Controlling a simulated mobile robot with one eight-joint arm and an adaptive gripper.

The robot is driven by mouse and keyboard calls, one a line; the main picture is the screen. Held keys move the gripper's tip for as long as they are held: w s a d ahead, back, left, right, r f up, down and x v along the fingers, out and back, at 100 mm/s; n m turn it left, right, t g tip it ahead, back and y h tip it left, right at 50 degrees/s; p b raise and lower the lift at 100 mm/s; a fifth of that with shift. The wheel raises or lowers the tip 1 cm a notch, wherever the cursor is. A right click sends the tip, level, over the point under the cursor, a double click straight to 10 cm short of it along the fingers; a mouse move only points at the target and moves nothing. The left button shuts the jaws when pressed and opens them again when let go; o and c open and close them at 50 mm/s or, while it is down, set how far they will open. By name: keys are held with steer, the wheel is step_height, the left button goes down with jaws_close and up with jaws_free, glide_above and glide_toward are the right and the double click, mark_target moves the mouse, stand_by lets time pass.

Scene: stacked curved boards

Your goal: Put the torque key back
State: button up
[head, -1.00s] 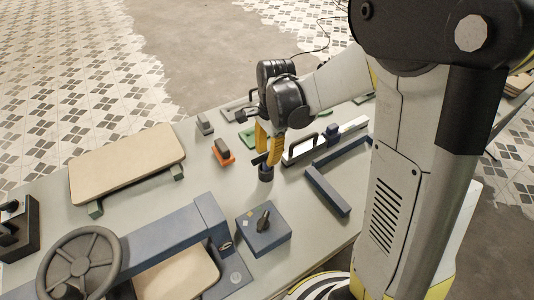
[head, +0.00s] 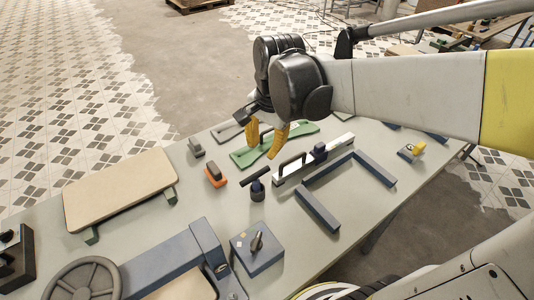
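A dark T-handled key, which looks like the torque key (head: 256,177), stands upright in a small round dark-blue holder (head: 258,194) on the table, left of the long white-and-grey rail. My gripper (head: 262,154) hangs above and slightly behind it in the picture. Its two yellow fingers are apart with nothing between them. The gripper does not appear to touch the key. How deep the key sits in the holder is hidden.
A blue box with a knob (head: 257,249) stands in front. An orange block (head: 215,176), a green piece (head: 262,150), a rail (head: 312,163) and a dark angled frame (head: 318,211) lie around. A beige board (head: 120,187) rests at left. Bare table lies near the holder.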

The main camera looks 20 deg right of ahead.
steer(key=s+r+n+t, duration=0.2)
steer(key=s+n+t, duration=0.3)
steer(key=s+n, duration=0.4)
steer(key=shift+s+a+n+h, duration=0.15)
steer(key=shift+a+n+h, duration=0.2)
steer(key=shift+n, duration=0.75)
step_height(320, 180, down, 3)
steer(key=b, duration=0.3)
